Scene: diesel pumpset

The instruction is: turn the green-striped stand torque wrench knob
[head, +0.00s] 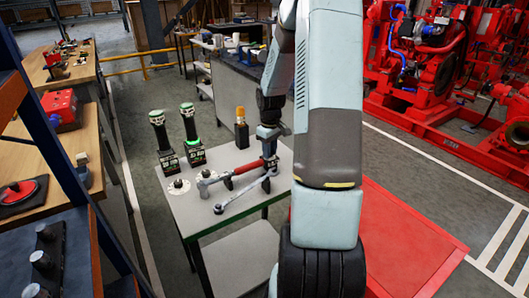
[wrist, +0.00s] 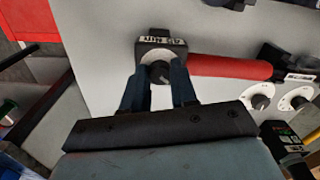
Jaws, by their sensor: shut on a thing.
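A pale round knob (wrist: 159,71) sits on a black block with a white label in the wrist view. My gripper (wrist: 159,82) has a blue finger on each side of this knob and is shut on it. I cannot make out a green stripe on this block. In the head view my gripper (head: 269,158) is low over the grey table, and my arm and fingers hide the knob. Two black stands with green-ringed tall grips, a left one (head: 161,139) and a right one (head: 190,134), stand at the table's far left.
An orange-topped black stand (head: 241,127) is behind.

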